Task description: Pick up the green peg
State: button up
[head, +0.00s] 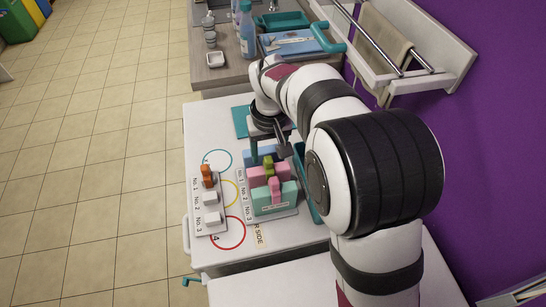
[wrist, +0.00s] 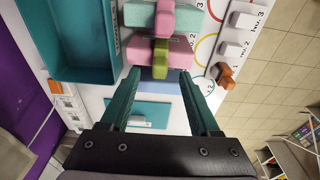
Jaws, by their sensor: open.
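The green peg (head: 268,166) stands on the pink block (head: 285,172), the middle one in a row of coloured blocks. In the wrist view the green peg (wrist: 160,58) lies straight ahead, with the pink block (wrist: 183,50) around it. My gripper (wrist: 159,75) is open and empty. Its teal fingertips are either side of the green peg's near end. I cannot tell whether they touch it. In the head view my arm partly hides the gripper and the blue block (head: 262,154).
A pink peg (head: 275,188) stands on the teal block (head: 286,198) beside the pink one. An orange switch (head: 207,176) and white switches (head: 210,198) are on a strip at left. A teal tray (wrist: 72,50) lies close at left in the wrist view.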

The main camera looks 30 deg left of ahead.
aim_at(268, 159)
jog(key=f, duration=0.3)
jog(key=shift+w+a+f, duration=0.2)
jog(key=shift+w+f, duration=0.05)
jog(key=shift+f, duration=0.15)
grip_shut()
